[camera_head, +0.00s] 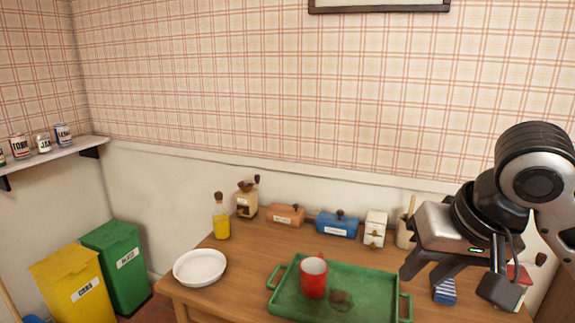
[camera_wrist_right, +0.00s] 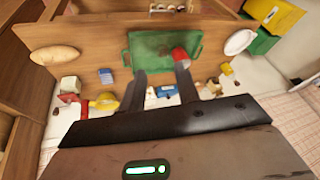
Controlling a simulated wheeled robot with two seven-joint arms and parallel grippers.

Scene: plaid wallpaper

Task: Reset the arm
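My right arm comes in from the right in the head view. Its gripper (camera_head: 455,285) hangs above the right end of the table, fingers apart and nothing seen between them. In the right wrist view the two fingers of the right gripper (camera_wrist_right: 161,80) are also spread with a gap between them. They point toward the table, with the green tray (camera_wrist_right: 150,45) beyond their tips. My left gripper is in neither view.
Yellow (camera_head: 75,285) and green (camera_head: 122,262) bins stand left.

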